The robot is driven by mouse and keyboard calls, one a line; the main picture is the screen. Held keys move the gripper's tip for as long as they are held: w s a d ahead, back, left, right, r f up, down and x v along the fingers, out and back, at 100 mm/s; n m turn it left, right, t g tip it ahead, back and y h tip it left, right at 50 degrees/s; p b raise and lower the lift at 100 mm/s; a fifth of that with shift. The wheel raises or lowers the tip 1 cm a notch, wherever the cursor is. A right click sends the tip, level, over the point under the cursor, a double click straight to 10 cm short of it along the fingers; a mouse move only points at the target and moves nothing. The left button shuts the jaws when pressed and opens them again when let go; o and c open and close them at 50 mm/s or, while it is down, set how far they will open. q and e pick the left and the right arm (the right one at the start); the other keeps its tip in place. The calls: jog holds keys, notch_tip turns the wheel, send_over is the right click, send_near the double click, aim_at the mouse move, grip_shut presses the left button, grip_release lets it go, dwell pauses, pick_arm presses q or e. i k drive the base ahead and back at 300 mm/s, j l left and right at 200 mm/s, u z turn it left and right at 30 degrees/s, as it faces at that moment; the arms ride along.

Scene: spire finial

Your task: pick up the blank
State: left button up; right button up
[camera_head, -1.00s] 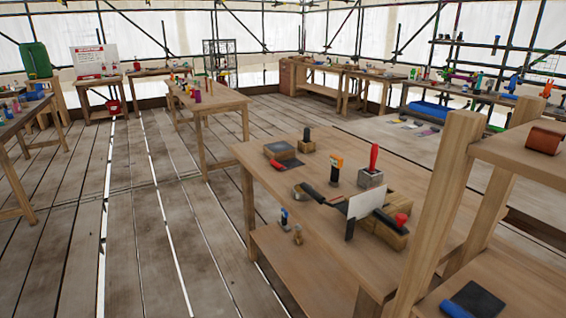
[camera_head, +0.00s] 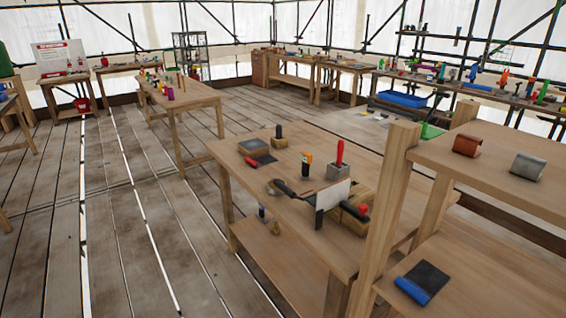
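I cannot tell for sure which thing is the blank. The nearest workbench (camera_head: 290,215) holds a wooden block (camera_head: 347,221) with a red-knobbed tool by it, partly hidden behind an upright white card (camera_head: 332,196). Beside these are a grey metal cube (camera_head: 339,171) with a red handle standing up from it, a black-handled tool lying flat (camera_head: 286,188), and a small wooden block (camera_head: 280,143) with a dark upright handle. On the shelf unit at right lie a copper-brown curved piece (camera_head: 467,146) and a grey curved piece (camera_head: 528,167). Neither of my grippers shows.
The shelf unit's wooden post (camera_head: 387,215) stands in front of the workbench's right end. A blue roll with a dark sheet (camera_head: 423,281) lies on its lower board. Another bench (camera_head: 182,93) stands farther back. The plank floor (camera_head: 130,230) at left is clear.

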aim_at(259, 162)
jog(key=i+j+z, duration=0.15)
jog(key=z, duration=0.35)
jog(key=i+j+z, duration=0.1)
jog(key=j+z, duration=0.4)
jog(key=i+j+z, duration=0.2)
jog(key=j, duration=0.15)
jog(key=j+z, duration=0.2)
jog(key=j, duration=0.2)
jog(key=i+j+z, duration=0.1)
jog(key=j, duration=1.05)
jog(key=j+z, duration=0.1)
jog(key=j, duration=1.05)
